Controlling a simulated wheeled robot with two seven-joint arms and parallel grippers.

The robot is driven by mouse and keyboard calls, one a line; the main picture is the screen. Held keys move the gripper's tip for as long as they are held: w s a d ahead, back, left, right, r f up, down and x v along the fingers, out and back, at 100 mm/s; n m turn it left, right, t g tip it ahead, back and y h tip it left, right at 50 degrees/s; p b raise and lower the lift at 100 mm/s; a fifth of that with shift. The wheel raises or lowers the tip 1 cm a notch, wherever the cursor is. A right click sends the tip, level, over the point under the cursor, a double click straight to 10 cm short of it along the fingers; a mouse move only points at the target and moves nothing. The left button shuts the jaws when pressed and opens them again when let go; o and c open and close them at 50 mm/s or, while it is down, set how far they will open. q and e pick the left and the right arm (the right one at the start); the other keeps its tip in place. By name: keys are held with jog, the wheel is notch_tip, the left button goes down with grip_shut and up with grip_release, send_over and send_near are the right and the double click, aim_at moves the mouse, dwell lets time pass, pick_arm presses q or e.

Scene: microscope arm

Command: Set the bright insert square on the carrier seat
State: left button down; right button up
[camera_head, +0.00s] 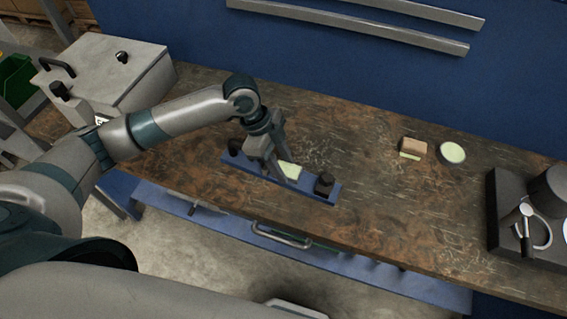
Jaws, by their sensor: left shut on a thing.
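The carrier is a long blue strip (307,193) lying near the front edge of the workbench, with a dark knob at each end. The bright insert (290,171) is a small pale yellow-green piece at the middle of the strip, partly hidden by my left gripper. My left gripper (274,172) reaches down over the middle of the strip and is shut on the bright insert. Whether the insert touches the seat or sits square to it cannot be told; the seat is hidden. My right gripper is not in view.
A brown block with a pale green edge (412,148) and a round pale green disc (452,153) lie to the right. A dark apparatus (507,215) stands at the far right, a grey metal box (105,75) at the left. Between carrier and apparatus, the workbench (400,215) is clear.

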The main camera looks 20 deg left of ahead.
pick_arm(q)
jog(key=c, duration=1.1)
grip_release()
jog(key=shift+r, duration=0.1)
jog(key=shift+a+r, duration=0.3)
jog(key=shift+r, duration=0.2)
jog(key=b+v, duration=0.3)
jog(key=v, duration=1.3)
jog(key=shift+b, duration=0.3)
jog(key=shift+s+d, duration=0.15)
